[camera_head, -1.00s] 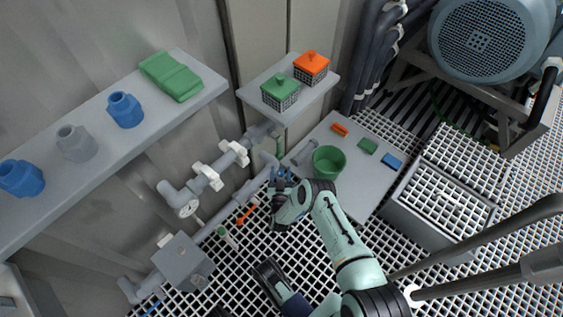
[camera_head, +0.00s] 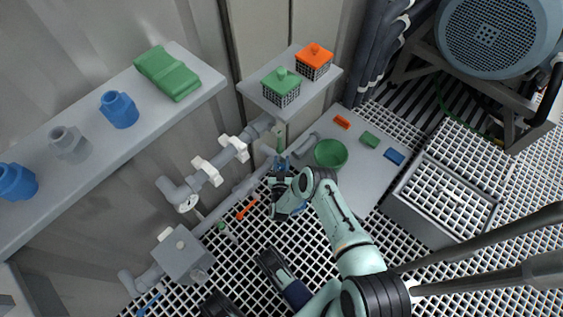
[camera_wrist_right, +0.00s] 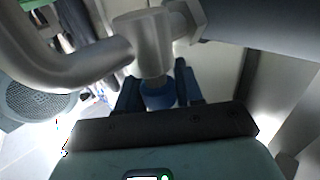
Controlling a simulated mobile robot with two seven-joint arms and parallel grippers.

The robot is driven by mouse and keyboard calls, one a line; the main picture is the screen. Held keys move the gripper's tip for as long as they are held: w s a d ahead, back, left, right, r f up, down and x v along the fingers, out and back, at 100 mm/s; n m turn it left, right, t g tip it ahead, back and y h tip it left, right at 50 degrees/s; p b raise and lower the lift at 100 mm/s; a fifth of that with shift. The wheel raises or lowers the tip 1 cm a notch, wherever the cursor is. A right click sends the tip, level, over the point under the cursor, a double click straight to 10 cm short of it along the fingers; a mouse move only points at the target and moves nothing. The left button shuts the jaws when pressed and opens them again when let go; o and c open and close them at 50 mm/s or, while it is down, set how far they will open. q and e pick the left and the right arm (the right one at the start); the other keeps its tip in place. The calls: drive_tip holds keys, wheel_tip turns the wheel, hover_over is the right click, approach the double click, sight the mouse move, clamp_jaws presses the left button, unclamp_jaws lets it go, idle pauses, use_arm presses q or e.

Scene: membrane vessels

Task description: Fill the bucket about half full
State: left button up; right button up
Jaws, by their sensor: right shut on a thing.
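The green bucket (camera_head: 331,152) stands upright on the grey platform, under the end of the wall pipework. I cannot make out any water level inside it. My right gripper (camera_head: 280,172) is at the pipe outlet, left of the bucket and apart from it. In the right wrist view, its blue fingers (camera_wrist_right: 157,88) are shut around a round blue part (camera_wrist_right: 157,96), seemingly a tap handle, just below a grey pipe tee (camera_wrist_right: 150,42). The fingers hide part of it. A dark part low in the head view may be my left gripper (camera_head: 272,262); its jaws are unclear.
Orange, green and blue blocks (camera_head: 393,157) lie on the grey platform (camera_head: 365,185). A grey crate (camera_head: 440,205) stands to the right. A shelf (camera_head: 285,110) with two lidded baskets hangs above the pipe outlet. An orange tool (camera_head: 246,208) lies on the grating.

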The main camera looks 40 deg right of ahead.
drive_tip(key=shift+d+m+g+h, duration=0.1)
drive_tip(key=shift+m+g+h, duration=0.7)
drive_tip(key=shift+g, duration=0.2)
drive_tip(key=o, duration=1)
drive_tip(key=shift+c, duration=0.2)
drive_tip(key=shift+s, duration=0.1)
